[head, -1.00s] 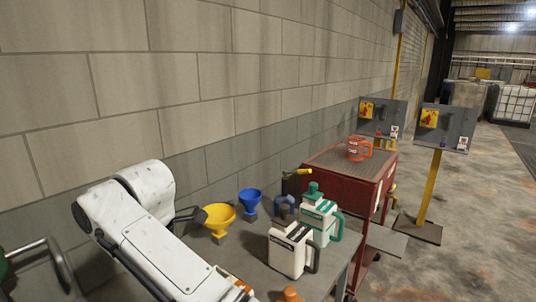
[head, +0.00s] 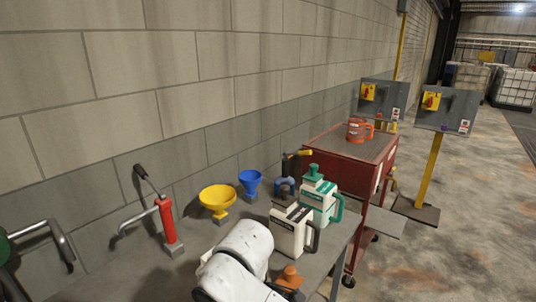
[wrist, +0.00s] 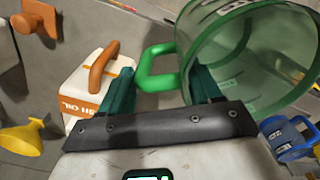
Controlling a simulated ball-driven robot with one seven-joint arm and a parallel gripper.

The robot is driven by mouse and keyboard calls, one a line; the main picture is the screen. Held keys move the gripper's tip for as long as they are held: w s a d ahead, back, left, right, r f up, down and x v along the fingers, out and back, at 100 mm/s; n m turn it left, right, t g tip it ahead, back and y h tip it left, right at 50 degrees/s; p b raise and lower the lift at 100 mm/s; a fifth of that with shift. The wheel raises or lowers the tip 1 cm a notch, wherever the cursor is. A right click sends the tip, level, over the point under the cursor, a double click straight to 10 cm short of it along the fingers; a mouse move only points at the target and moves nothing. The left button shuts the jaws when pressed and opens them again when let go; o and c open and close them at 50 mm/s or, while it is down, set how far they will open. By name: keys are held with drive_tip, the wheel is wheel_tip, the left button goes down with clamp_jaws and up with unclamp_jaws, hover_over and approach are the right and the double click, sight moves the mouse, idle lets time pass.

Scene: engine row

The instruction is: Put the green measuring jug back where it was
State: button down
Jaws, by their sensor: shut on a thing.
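The green measuring jug (wrist: 238,55) is see-through and shows large at the upper right of the wrist view, tilted on its side in the picture. My gripper (wrist: 160,88) is shut on it, with its handle between the two dark green fingers.
On the grey bench (head: 345,240) stand a yellow funnel (head: 217,198), a blue funnel (head: 250,181), a black-handled white jug (head: 288,232), a green-handled white jug (head: 317,200) and a red pump-like tool (head: 167,222). An orange jug (head: 356,131) stands on the red cart (head: 345,165).

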drive_tip(key=s+d+f+m, duration=0.3)
drive_tip(key=d+f+m, duration=0.5)
drive_tip(key=d, duration=0.3)
drive_tip(key=s+d+f+m, duration=0.4)
drive_tip(key=d+f+m, duration=0.4)
drive_tip(key=d, duration=0.4)
drive_tip(key=shift+f+m, duration=0.4)
drive_tip(key=shift+f, duration=0.1)
drive_tip(key=shift+a+r, duration=0.1)
